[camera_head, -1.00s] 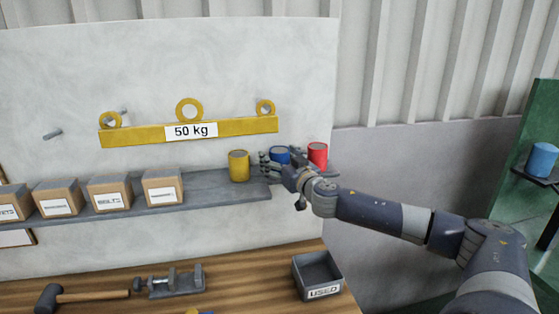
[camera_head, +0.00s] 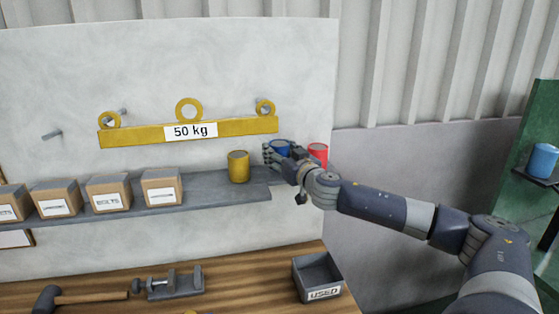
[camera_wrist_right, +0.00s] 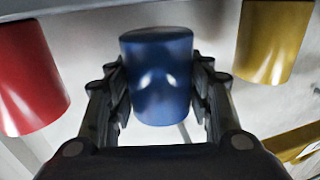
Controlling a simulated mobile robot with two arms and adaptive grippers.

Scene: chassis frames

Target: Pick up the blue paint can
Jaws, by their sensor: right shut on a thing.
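The blue paint can (camera_head: 280,146) is at the right end of the wall shelf, mostly hidden behind my right gripper (camera_head: 274,160) in the head view. In the right wrist view the blue can (camera_wrist_right: 158,75) sits between both fingers of my right gripper (camera_wrist_right: 160,95), which is shut on its sides. Whether the can still touches the shelf is hidden. Another blue can (camera_head: 542,160) stands on a green rack at the far right. My left gripper is not in view.
A yellow can (camera_head: 238,167) stands to the left and a red can (camera_head: 318,153) close to the right. The grey shelf (camera_head: 215,187) also holds several labelled boxes. A yellow 50 kg bar (camera_head: 235,126) hangs above. A USED bin (camera_head: 318,275) is on the bench below.

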